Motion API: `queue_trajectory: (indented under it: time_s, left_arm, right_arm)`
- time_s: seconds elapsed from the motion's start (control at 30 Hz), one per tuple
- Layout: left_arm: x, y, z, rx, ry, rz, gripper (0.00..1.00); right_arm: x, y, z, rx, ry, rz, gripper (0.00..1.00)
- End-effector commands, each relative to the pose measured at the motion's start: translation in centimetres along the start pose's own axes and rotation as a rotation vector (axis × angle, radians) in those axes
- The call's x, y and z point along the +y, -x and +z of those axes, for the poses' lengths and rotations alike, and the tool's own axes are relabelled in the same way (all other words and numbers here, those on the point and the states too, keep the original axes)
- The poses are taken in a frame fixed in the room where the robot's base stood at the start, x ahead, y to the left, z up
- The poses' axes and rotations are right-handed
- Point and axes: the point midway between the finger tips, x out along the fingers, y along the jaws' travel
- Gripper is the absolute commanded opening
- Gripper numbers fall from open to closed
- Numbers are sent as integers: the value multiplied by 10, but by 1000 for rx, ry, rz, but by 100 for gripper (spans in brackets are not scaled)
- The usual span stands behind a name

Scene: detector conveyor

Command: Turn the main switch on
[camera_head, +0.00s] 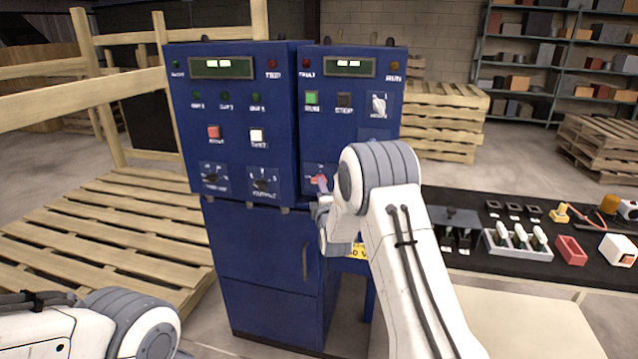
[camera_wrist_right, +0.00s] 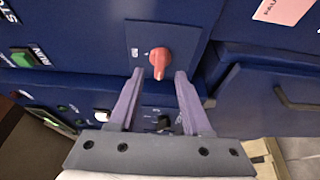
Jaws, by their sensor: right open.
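The main switch is a red rotary knob (camera_wrist_right: 159,60) on a dark blue plate in the right wrist view. Its grip points toward the bottom of that picture, and small white marks sit to its left. In the head view the red knob (camera_head: 319,181) shows low on the right-hand blue cabinet, partly beside my right arm. My right gripper (camera_wrist_right: 159,74) is open, with one finger on each side of the knob's lower end. I cannot tell whether the fingers touch it. In the head view my right arm hides most of this gripper. My left gripper is not in view.
The blue cabinets (camera_head: 262,240) carry other buttons, displays and a mode knob (camera_head: 379,105). A dark bench (camera_head: 480,265) with switches and a red bin (camera_head: 570,250) stands at the right. Wooden pallets (camera_head: 110,235) lie at the left.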

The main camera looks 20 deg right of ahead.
Motion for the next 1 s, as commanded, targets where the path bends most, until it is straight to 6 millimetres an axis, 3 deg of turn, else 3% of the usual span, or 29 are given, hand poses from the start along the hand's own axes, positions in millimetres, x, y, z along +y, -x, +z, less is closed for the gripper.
queue_trajectory:
  time_s: [0.1,0.3,0.67,0.8,1.0]
  left_arm:
    - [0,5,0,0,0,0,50]
    - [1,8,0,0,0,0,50]
    - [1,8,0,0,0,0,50]
    - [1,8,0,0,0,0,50]
    - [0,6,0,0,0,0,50]
  right_arm:
    - [1,-19,0,0,0,1,49]
    - [0,-37,0,0,-1,0,49]
    - [0,-41,0,0,-1,-1,49]
    - [0,-41,0,0,-1,-1,0]
    - [-1,-40,0,0,-6,1,0]
